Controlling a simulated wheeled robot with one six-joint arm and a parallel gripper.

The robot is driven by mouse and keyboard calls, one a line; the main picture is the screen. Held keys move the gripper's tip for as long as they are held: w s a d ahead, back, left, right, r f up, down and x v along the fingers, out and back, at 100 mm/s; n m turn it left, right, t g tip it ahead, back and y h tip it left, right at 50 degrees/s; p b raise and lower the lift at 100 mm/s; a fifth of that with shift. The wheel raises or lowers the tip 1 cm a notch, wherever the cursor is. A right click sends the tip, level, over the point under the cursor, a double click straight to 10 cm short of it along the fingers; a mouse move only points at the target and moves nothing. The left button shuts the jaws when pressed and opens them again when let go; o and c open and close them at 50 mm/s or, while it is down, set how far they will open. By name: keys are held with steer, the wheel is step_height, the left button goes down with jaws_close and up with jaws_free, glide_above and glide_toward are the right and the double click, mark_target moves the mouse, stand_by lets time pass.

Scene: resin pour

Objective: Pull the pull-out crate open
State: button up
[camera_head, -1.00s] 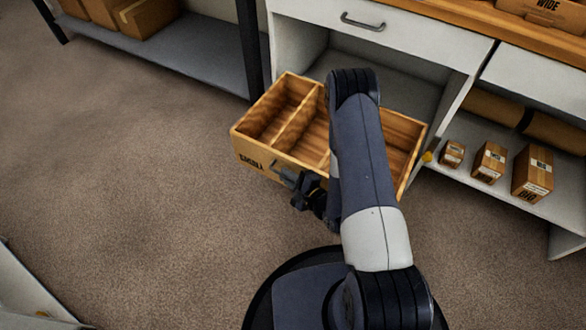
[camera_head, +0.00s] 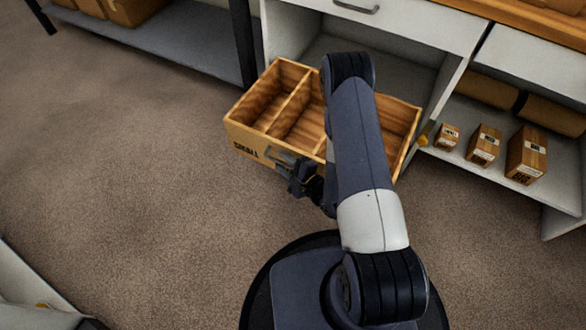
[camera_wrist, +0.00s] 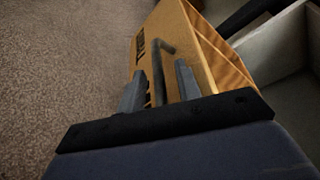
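The pull-out crate (camera_head: 180,138) is a light wooden box with inner dividers and dark lettering on its front. It stands well out of the lower bay of the white cabinet, its far end near the opening. My gripper (camera_head: 281,157) is at the crate's front. In the wrist view, the crate's front (camera_wrist: 178,32) carries a dark bar handle (camera_wrist: 163,48). My gripper's two fingers (camera_wrist: 160,86) are apart, one on each side of the handle, with gaps visible. My arm hides part of the crate's right half.
The white cabinet (camera_head: 415,32) has a closed drawer above the bay. Several small boxes (camera_head: 484,146) stand on the shelf to the right. A dark-framed shelf (camera_head: 190,38) with cartons is at upper left. The carpet (camera_head: 130,190) left of the crate is clear.

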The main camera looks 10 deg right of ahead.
steer(key=p+v, duration=0.2)
steer(key=v, duration=0.8)
steer(key=shift+s, duration=0.15)
steer(key=shift+f, duration=0.1)
stand_by(0.3)
steer(key=b+x, duration=0.2)
steer(key=x, duration=0.7)
steer(key=shift+w+a, duration=0.2)
steer(key=shift+w, duration=0.1)
steer(key=shift+w+a, duration=0.3)
steer(key=shift+w, duration=0.2)
steer(key=shift+w+d, duration=0.1)
